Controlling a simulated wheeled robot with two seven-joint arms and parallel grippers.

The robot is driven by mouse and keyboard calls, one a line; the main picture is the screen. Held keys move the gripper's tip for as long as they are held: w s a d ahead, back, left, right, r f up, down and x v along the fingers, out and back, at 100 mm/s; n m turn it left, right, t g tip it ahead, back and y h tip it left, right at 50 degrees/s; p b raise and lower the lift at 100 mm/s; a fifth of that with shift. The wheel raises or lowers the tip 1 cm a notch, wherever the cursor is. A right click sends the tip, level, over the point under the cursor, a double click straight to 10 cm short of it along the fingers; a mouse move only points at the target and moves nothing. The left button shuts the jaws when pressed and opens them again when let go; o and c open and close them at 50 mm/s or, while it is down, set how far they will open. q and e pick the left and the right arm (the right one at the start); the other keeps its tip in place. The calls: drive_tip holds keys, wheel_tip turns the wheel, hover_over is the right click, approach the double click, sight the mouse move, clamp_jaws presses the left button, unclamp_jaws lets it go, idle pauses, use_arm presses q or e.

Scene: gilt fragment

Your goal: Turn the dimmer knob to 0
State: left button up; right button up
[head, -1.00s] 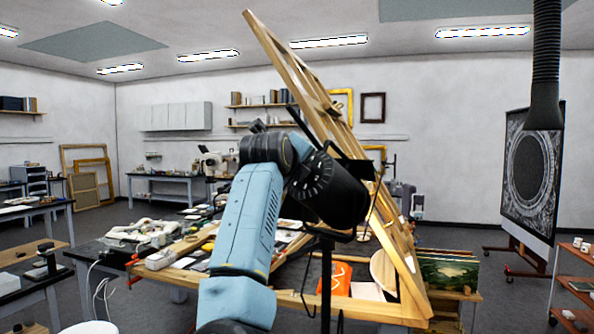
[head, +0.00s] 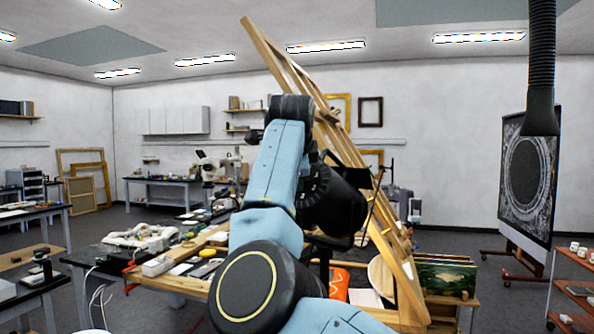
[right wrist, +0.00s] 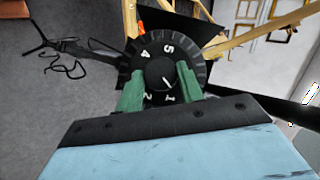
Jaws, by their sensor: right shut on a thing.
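The black dimmer dial (right wrist: 146,56) with a ridged rim and white numerals 5, 4, 2 and 1 fills the middle of the right wrist view. At its centre a dark knob has a short white pointer mark, slanted; I cannot tell exactly which value it points to. My right gripper (right wrist: 160,74) is shut on the knob, one green finger on each side, covering parts of the scale. The 0 is not visible. In the head view the dial sits on a black lamp head (head: 341,207), and my blue arm hides the right gripper. My left gripper is out of view.
A large leaning wooden stretcher frame (head: 391,246) stands right behind the lamp. A cluttered worktable (head: 207,281) lies to the left. A black duct (head: 541,90) hangs at the right beside a dark ornate panel (head: 525,175). Open floor lies between.

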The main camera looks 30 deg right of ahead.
drive_tip(key=shift+d+r+n+g+y+p, duration=0.15)
drive_tip(key=shift+n+g+p, duration=0.3)
drive_tip(key=shift+n, duration=0.25)
drive_tip(key=shift+r+n+g+y+p, duration=0.15)
drive_tip(key=shift+n+g+p, duration=0.2)
drive_tip(key=shift+n+p, duration=0.3)
drive_tip(key=shift+f+n, duration=0.1)
drive_tip(key=shift+n, duration=0.15)
drive_tip(key=o, duration=1)
drive_tip(key=shift+b+v, duration=1.4)
drive_tip(key=shift+v, duration=5.3)
drive_tip(key=shift+w+d, duration=0.1)
drive_tip(key=shift+w, duration=0.05)
